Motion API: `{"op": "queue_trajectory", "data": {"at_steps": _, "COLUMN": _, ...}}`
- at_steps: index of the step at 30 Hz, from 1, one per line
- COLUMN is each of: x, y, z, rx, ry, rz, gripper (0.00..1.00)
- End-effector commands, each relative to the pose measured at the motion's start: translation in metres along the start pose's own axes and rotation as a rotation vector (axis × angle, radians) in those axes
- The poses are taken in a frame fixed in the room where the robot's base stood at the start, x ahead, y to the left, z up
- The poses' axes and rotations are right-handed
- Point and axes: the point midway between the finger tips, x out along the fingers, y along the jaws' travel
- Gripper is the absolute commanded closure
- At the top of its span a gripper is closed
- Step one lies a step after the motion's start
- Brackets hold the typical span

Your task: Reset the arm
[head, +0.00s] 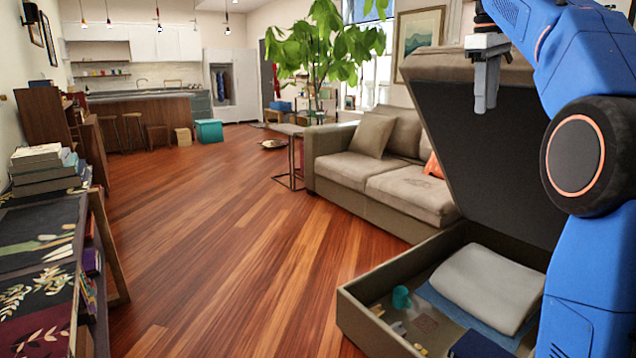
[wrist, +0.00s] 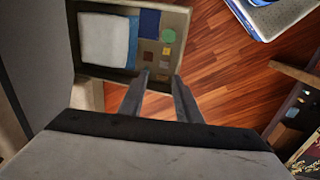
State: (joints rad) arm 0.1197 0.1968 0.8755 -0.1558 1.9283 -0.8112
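My gripper (head: 486,100) hangs at the upper right of the head view, pointing down in front of the raised lid of the storage ottoman. Its two grey fingers show in the wrist view (wrist: 159,88) with a clear gap between them and nothing held. My arm stands at the right side of the head view. The open storage ottoman (head: 368,318) lies below the gripper, and its edge also shows in the wrist view (wrist: 181,30).
The raised lid (head: 450,130) stands close behind my gripper. The ottoman holds a folded pale blanket (head: 485,285), blue cloth and several small items, including a teal one (head: 401,298). A sofa (head: 375,160) is behind. A shelf with books (head: 45,165) is left. The wooden floor between is clear.

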Motion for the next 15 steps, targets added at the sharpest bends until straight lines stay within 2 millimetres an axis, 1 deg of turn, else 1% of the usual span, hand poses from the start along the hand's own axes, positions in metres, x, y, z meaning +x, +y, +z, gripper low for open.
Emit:
{"op": "queue_trajectory", "data": {"at_steps": 9, "x": 0.004, "y": -0.014, "z": 0.007, "rx": 0.025, "ry": 0.015, "rz": 0.006, "gripper": 0.69}}
{"op": "queue_trajectory", "data": {"at_steps": 15, "x": 0.009, "y": -0.03, "z": 0.015, "rx": 0.051, "ry": 0.03, "rz": 0.01, "gripper": 0.69}}
